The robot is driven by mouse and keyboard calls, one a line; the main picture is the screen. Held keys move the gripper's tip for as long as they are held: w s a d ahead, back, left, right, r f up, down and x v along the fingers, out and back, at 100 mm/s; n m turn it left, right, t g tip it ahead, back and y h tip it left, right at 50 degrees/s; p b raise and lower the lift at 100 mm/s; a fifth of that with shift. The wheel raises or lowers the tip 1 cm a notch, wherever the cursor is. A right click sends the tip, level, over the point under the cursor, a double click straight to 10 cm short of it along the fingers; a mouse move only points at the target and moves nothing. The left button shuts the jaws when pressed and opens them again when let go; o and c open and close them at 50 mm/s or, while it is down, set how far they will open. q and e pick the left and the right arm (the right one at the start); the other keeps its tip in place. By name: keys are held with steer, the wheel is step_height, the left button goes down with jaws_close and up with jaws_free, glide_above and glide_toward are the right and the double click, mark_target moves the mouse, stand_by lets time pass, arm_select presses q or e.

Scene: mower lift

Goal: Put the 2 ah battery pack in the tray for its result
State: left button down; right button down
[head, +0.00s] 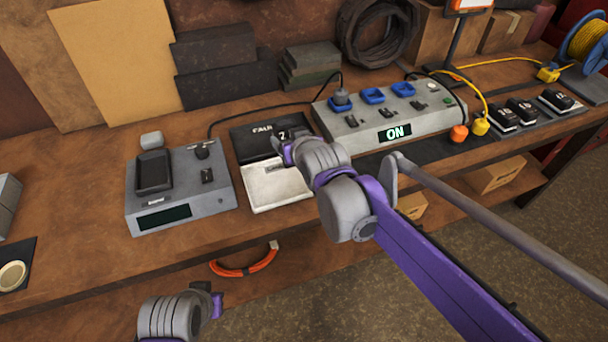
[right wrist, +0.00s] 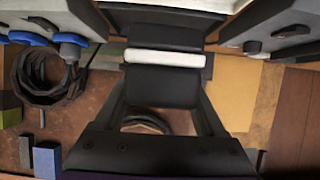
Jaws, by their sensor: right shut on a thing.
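The battery pack (head: 283,135), dark with a light "2" marking, is held over the black tray (head: 252,132), whose lettering reads like "FAIL" and is partly covered. A white tray (head: 268,192) lies in front of the black one and looks empty where it shows. My right gripper (head: 287,150) is shut on the pack; its wrist hides part of both trays. In the right wrist view the pack (right wrist: 165,85) is a dark block with a white band between the fingers. Whether it touches the tray is unclear. My left gripper (head: 216,303) is low at the bottom left, its fingers barely visible.
A grey tester (head: 180,190) with a dark display stands left of the trays. A grey power box (head: 390,120) showing "ON" stands to the right. Several black packs (head: 522,110) sit further right. An orange curved handle (head: 243,270) is at the bench's front edge.

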step_height(320, 180, down, 10)
steer(key=shift+r+b, duration=0.1)
steer(key=shift+b, duration=0.65)
steer(key=shift+c, duration=2.1)
jaws_free()
steer(key=shift+f, duration=0.3)
steer(key=o, duration=0.4)
steer(key=shift+r, duration=0.1)
steer(key=shift+r, duration=0.1)
